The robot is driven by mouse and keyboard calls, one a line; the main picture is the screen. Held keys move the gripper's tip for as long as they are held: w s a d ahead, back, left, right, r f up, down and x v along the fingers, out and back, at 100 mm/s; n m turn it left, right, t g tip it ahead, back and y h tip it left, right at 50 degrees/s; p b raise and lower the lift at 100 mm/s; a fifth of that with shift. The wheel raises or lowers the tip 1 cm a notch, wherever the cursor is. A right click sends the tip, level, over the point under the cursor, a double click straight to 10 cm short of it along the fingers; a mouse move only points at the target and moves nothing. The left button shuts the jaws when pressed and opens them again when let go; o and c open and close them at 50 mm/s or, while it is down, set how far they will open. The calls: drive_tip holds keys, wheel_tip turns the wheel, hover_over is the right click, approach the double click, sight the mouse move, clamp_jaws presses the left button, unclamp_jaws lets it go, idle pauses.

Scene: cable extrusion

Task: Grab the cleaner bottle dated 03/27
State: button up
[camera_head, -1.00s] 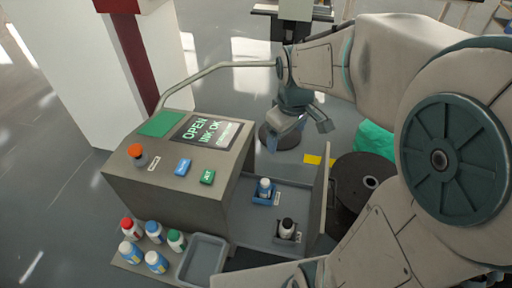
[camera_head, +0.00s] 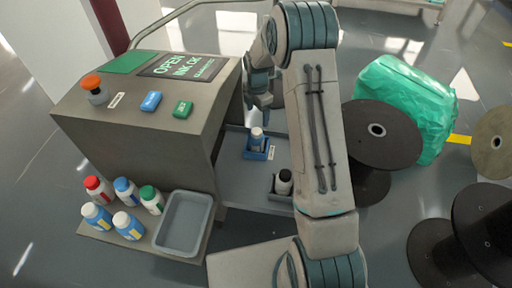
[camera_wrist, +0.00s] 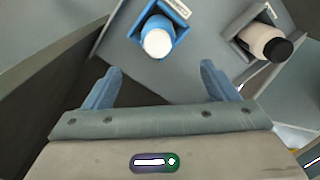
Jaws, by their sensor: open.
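A bottle with a white cap (camera_head: 257,136) stands in a blue holder (camera_head: 257,153) on the machine's open shelf. A white bottle with a black cap (camera_head: 283,182) stands in a grey holder beside it. On a side ledge are bottles with red (camera_head: 98,190), blue (camera_head: 126,190) and green (camera_head: 151,199) caps, and two blue bottles with white caps (camera_head: 96,215) (camera_head: 127,225). No date is legible on any bottle. My gripper (camera_wrist: 160,72) is open and empty, above the shelf. In the wrist view the white-capped bottle (camera_wrist: 158,42) lies ahead, between the fingers' lines and apart from them.
An empty grey tray (camera_head: 184,223) sits right of the ledge bottles. The machine's box (camera_head: 150,100), with an orange knob and blue and green buttons, walls the shelf's left side. Dark spools (camera_head: 382,132) and a green wrapped bundle (camera_head: 408,95) stand to the right.

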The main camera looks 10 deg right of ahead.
sight(257, 131)
wheel_tip(257, 131, down, 9)
drive_tip(key=b, duration=0.3)
drive_tip(key=shift+w+a+f+b, duration=0.1)
drive_tip(key=shift+f+b, duration=0.65)
drive_tip(key=shift+f, duration=0.6)
drive_tip(key=shift+w+a+f+b, duration=0.1)
drive_tip(key=shift+f+b, duration=0.6)
drive_tip(key=shift+f, duration=0.65)
drive_tip(key=shift+r, duration=0.1)
drive_tip(key=c, duration=1.2)
